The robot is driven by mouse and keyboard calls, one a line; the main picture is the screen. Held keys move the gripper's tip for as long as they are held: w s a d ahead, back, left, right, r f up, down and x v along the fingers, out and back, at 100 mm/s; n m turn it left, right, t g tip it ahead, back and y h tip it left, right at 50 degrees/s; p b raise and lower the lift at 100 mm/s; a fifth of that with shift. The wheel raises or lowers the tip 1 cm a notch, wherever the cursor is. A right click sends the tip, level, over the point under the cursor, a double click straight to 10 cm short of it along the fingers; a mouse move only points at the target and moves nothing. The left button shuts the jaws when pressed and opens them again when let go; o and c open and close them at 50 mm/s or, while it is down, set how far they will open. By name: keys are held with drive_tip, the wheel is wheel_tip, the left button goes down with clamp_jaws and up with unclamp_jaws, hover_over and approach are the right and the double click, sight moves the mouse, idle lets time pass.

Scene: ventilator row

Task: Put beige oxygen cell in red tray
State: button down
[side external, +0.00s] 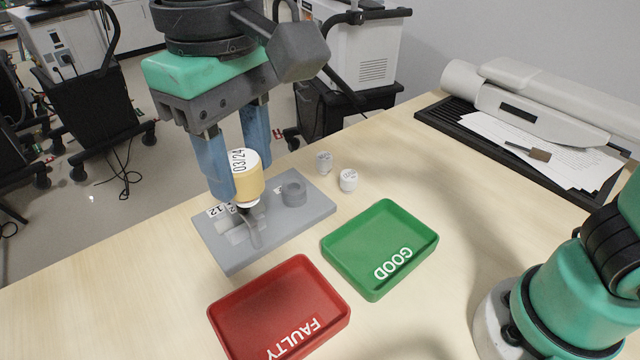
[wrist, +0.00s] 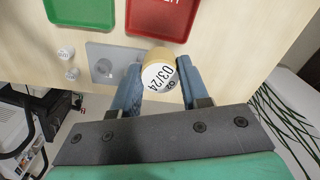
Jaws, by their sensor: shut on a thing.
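The beige oxygen cell (side external: 248,184) has a white top marked 03/24. My gripper (side external: 240,180) has blue fingers shut on it and holds it over the grey plate (side external: 305,222). In the wrist view the cell (wrist: 157,58) sits between the fingertips (wrist: 158,80), its white top facing the camera. The red tray (side external: 315,285), marked FAULTY, lies in front of the plate and looks empty. It also shows at the top of the wrist view (wrist: 150,28).
A green tray (side external: 345,275) marked GOOD stands right of the red one and looks empty. Two small white caps (side external: 348,180) stand behind it. The plate carries a grey ring (side external: 293,192). A printer-like machine (side external: 540,110) with papers is at the back right.

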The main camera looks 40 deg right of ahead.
wheel_tip(320, 180, down, 19)
idle(0.5)
drive_tip(key=shift+f, duration=0.6)
drive_tip(key=shift+c, duration=2.2)
unclamp_jaws()
wheel_tip(320, 180, up, 13)
drive_tip(key=w+d+f+m+t, duration=0.1)
drive_tip(key=d+m+t, duration=0.1)
drive_tip(key=d, duration=0.9)
drive_tip(key=d+f+m+t, duration=0.1)
drive_tip(key=d+t, duration=0.4)
drive_tip(key=d, duration=0.6)
drive_tip(key=shift+w+d+f+m, duration=0.3)
drive_tip(key=shift+w+m, duration=0.1)
drive_tip(key=shift+m, duration=0.1)
